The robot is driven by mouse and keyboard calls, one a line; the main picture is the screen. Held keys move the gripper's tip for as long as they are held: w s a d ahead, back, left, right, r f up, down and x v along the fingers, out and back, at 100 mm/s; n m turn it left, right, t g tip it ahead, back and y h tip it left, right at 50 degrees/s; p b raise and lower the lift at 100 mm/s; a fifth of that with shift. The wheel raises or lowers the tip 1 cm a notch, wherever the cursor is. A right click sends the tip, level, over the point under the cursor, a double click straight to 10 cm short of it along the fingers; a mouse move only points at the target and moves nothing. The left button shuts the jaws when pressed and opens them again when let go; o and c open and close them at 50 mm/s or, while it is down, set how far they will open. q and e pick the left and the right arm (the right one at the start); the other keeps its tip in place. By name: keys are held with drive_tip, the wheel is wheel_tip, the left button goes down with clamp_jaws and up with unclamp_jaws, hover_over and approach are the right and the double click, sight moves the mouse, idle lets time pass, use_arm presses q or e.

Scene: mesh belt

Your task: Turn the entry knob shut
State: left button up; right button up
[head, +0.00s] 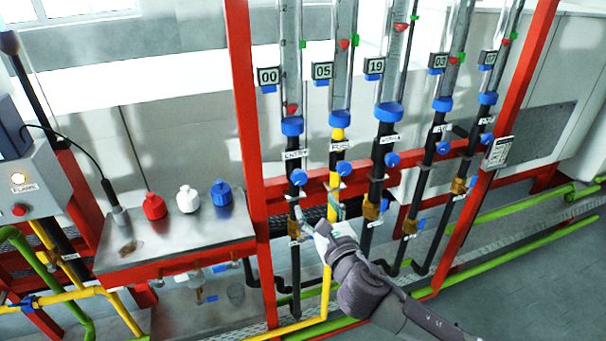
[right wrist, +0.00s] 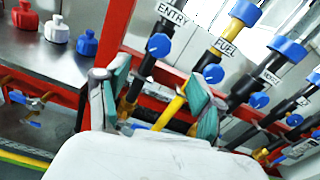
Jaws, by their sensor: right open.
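The entry knob (head: 298,177) is a small blue round knob on the black pipe under the ENTRY label (head: 297,154). In the right wrist view the entry knob (right wrist: 158,45) shows uncovered, beyond my fingertips. My right gripper (head: 318,216) is open, with nothing seen between its fingers. It is below and slightly right of the knob, apart from it, in front of the lower pipes. In the right wrist view my right gripper (right wrist: 157,82) has its fingers spread, with the yellow pipe showing behind the gap. My left gripper is not in view.
The blue fuel knob (head: 344,168) is just right of the entry knob, with several similar knobs farther right. Red frame posts (head: 245,130) stand left and right. A metal bench (head: 170,240) at left holds red, white and blue bottles.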

sight(301, 180)
drive_tip(key=p+x, duration=0.1)
drive_tip(key=x, duration=0.9)
drive_tip(key=shift+w+a, duration=0.1)
drive_tip(key=shift+w, duration=0.05)
drive_tip(key=shift+w+a, duration=0.2)
drive_tip(key=shift+w, duration=0.5)
drive_tip(key=shift+f, duration=0.1)
drive_tip(key=c, duration=1.2)
drive_tip(key=shift+o, duration=0.2)
